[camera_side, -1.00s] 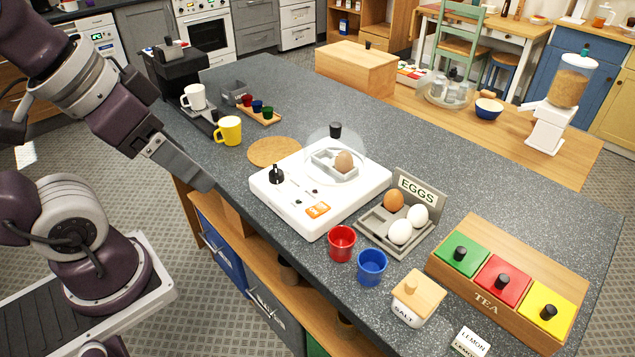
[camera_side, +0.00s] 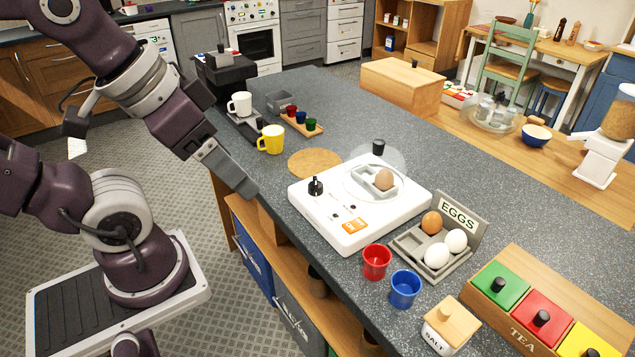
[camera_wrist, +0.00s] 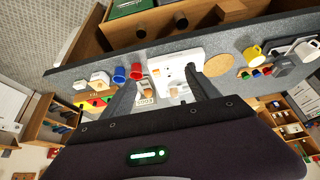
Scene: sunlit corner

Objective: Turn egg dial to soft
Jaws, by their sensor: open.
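The white egg cooker (camera_side: 335,222) stands on the counter in the side view, its clear lid with a black knob (camera_side: 378,147) over a tray holding a brown egg (camera_side: 384,180). The black egg dial (camera_side: 315,187) is on its left corner; its marks are too small to read. My gripper (camera_side: 246,186) is open and empty, left of the cooker near the counter edge, apart from the dial. In the wrist view the cooker (camera_wrist: 163,64) shows beyond and between my open fingers (camera_wrist: 160,77).
A cork mat (camera_side: 315,162) and yellow mug (camera_side: 271,139) lie behind the cooker. A red cup (camera_side: 376,262), blue cup (camera_side: 405,289) and egg rack (camera_side: 408,241) stand in front and right. The grey counter between mat and wooden box (camera_side: 400,88) is clear.

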